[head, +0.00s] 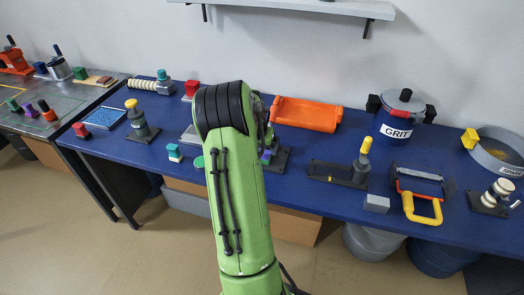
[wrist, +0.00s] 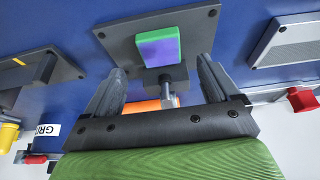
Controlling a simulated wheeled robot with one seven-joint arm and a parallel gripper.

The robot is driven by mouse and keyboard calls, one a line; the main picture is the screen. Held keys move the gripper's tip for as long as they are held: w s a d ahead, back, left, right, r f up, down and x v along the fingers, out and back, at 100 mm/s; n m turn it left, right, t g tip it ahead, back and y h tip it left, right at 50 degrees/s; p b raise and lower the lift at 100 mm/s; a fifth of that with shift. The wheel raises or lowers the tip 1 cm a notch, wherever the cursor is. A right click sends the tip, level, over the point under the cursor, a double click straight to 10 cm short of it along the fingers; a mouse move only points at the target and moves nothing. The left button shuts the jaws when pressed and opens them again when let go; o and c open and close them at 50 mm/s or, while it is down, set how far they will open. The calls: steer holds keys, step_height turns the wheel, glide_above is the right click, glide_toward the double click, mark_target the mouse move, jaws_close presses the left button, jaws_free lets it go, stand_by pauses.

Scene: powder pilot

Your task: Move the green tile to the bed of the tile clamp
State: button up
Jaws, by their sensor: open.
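A green block with a purple face (wrist: 158,49) shows in the wrist view over a dark plate (wrist: 115,37) with bolted corners; I take these as the green tile and the tile clamp. I cannot tell whether green and purple are one piece. A dark block and a grey shaft stand beside it. In the head view the dark plate (head: 281,160) is partly hidden behind my arm. My gripper (wrist: 160,66) is open and empty, its fingers spread to either side below the green block in the wrist picture; contact does not show.
An orange tray (head: 306,114) lies behind the plate. A dark fixture with a yellow knob (head: 365,145), a grey block (head: 376,203) and the GRIT pot (head: 398,112) are to the right. A teal-topped block (head: 174,152) and a green disc (head: 199,162) are left of my arm.

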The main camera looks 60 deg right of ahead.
steer(key=v, duration=0.6)
steer(key=w+a+r+n+t+y, duration=0.15)
steer(key=a+r, duration=0.25)
steer(key=a, duration=0.4)
steer(key=w+a+r+n+t, duration=0.1)
steer(key=w+a+r+n, duration=0.25)
steer(key=a, duration=0.55)
steer(key=w+a+r+n+t+y, duration=0.1)
steer(key=w+a+r+n, duration=0.1)
steer(key=a+r, duration=0.45)
steer(key=s+a+n+y, duration=0.1)
steer(key=s+a+n, duration=0.3)
steer(key=a, duration=0.6)
steer(key=s+a+f+n+t+y, duration=0.1)
steer(key=s+a+n, duration=0.4)
steer(key=s+a, duration=0.3)
steer(key=shift+s+a+p, duration=0.3)
steer(key=shift+a+p, duration=0.05)
steer(key=shift+a, duration=0.6)
steer(key=shift+t, duration=0.25)
